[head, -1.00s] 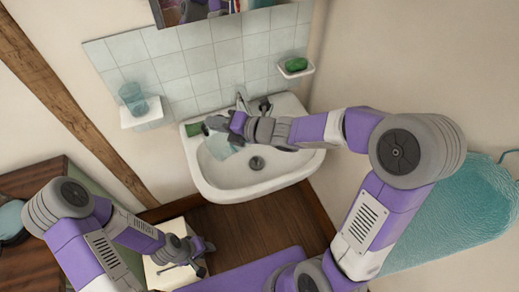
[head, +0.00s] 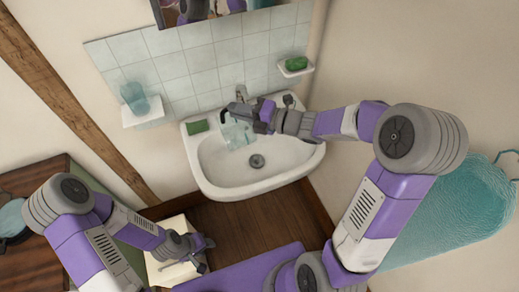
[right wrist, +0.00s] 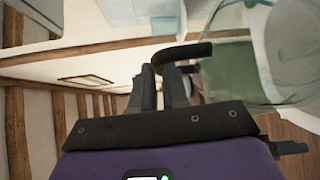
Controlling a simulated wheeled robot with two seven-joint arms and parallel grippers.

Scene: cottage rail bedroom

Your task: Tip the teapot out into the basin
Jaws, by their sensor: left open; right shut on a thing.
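The clear glass teapot (head: 237,134) is over the back of the white basin (head: 222,180), below the tap. It looks tilted, but its exact angle and contents cannot be made out. My right gripper (head: 255,113) is shut on its black handle. In the right wrist view, the handle (right wrist: 188,53) passes between the fingertips of the right gripper (right wrist: 165,76), and the glass body (right wrist: 285,60) fills the upper right. My left gripper (head: 205,251) is open and empty, low in front of the basin, over a pale box-like surface (head: 168,272).
The tap (head: 240,93) stands close behind the teapot. A green block (head: 197,127) lies on the basin's left ledge. Wall shelves hold a glass tumbler (head: 135,98) and a green soap (head: 296,63). A dark wooden table (head: 28,183) is at left. The basin's front is clear.

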